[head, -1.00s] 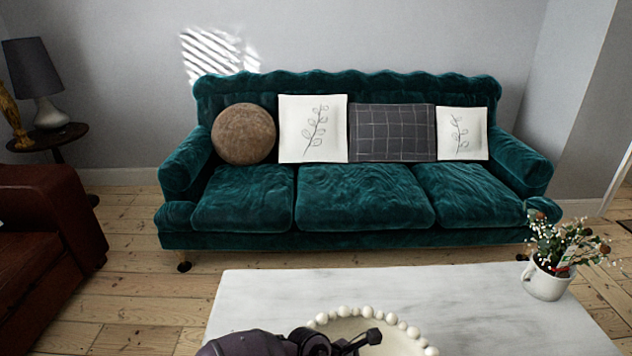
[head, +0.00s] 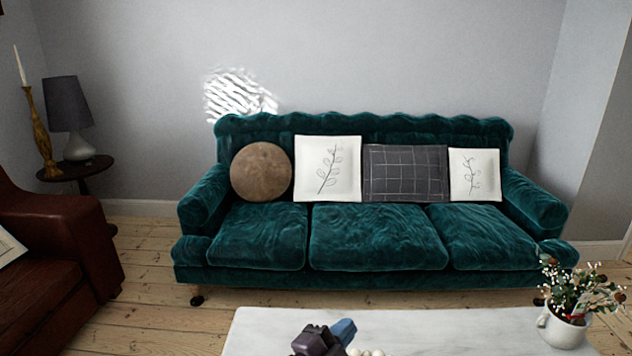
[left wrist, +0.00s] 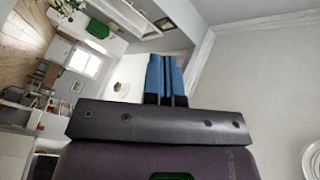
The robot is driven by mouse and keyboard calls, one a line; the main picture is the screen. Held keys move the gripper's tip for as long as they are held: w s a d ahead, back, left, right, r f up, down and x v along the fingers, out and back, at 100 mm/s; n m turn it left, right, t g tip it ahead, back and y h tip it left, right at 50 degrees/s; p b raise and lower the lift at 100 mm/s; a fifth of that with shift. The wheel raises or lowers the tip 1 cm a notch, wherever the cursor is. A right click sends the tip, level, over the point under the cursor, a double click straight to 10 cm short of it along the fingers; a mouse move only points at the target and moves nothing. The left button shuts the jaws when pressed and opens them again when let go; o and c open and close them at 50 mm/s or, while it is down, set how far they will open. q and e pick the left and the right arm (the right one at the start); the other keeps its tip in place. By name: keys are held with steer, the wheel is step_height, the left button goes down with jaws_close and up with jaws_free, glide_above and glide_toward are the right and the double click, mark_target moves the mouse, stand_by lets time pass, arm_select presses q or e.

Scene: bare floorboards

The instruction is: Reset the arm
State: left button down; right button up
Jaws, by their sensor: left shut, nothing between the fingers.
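My left gripper (head: 342,332) shows at the bottom middle of the head view, above the white marble table. Its blue fingers are together and hold nothing. In the left wrist view the blue fingers (left wrist: 165,76) stand side by side, shut, with the room tilted behind them. My right gripper is in neither view.
A white marble table (head: 440,325) is in front, with white beads (head: 365,352) and a white flower pot (head: 562,328) on it. A green sofa (head: 380,240) with several cushions stands behind. A brown leather armchair (head: 60,240) and a side table with a lamp (head: 70,115) are at left.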

arm_select(q)
steer(key=s+a+f+n+y+p, duration=0.25)
steer(key=s+a+n+y, duration=0.2)
steer(key=a+n, duration=0.4)
steer(key=s+a+f+n+y+p, duration=0.1)
steer(key=s+a+f+n+y, duration=0.4)
steer(key=a, duration=0.7)
steer(key=s+a+f+n+g+y, duration=0.1)
steer(key=s+a+f, duration=0.1)
steer(key=s+a, duration=0.2)
steer(key=s+a+f+n+g+p, duration=0.1)
steer(key=s+a, duration=0.3)
steer(key=s, duration=0.5)
steer(key=s+a+f+n+g+y+p, duration=0.1)
steer(key=s+a+f+n, duration=0.1)
steer(key=s, duration=0.5)
steer(key=shift+s+a+f+g+y, duration=0.35)
steer(key=shift+a+f, duration=0.1)
steer(key=shift+a, duration=0.5)
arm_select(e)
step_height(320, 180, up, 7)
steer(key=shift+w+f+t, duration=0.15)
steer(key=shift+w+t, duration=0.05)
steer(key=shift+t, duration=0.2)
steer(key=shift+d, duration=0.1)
